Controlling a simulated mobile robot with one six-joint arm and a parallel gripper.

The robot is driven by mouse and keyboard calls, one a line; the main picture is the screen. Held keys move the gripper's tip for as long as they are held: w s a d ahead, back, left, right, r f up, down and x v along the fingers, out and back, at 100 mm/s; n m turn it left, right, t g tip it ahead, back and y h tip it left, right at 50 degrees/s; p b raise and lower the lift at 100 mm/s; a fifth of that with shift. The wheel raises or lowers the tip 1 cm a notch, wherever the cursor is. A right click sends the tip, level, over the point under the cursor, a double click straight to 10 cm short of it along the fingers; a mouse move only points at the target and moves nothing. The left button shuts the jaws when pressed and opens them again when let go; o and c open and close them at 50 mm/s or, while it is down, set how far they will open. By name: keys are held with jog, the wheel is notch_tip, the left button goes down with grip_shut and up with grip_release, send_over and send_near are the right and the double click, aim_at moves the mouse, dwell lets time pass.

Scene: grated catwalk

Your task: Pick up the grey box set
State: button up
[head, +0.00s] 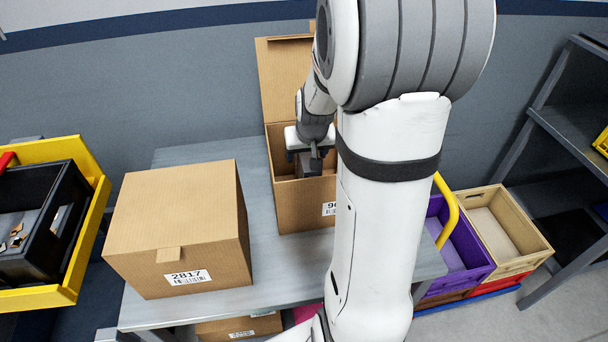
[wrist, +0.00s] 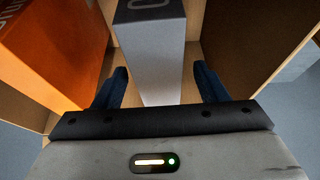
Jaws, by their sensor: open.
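In the wrist view a grey box set (wrist: 152,60) stands upright inside an open cardboard box, between the two dark fingers of my gripper (wrist: 160,88). The fingers are open, one on each side of it, with a gap visible at the right finger. In the head view my gripper (head: 310,160) points down into the open cardboard box (head: 295,208). My arm hides part of that box, and the grey box set cannot be made out clearly there.
An orange box (wrist: 50,50) stands left of the grey one in the wrist view. A closed cardboard box (head: 180,235) labelled 2817 is on the grey table (head: 265,265). A yellow rack with a black bin (head: 38,225) is at left; purple (head: 460,245) and wooden crates (head: 505,235) are at right.

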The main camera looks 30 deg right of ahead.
jog(key=shift+x, duration=1.55)
jog(key=shift+f, duration=0.25)
grip_shut()
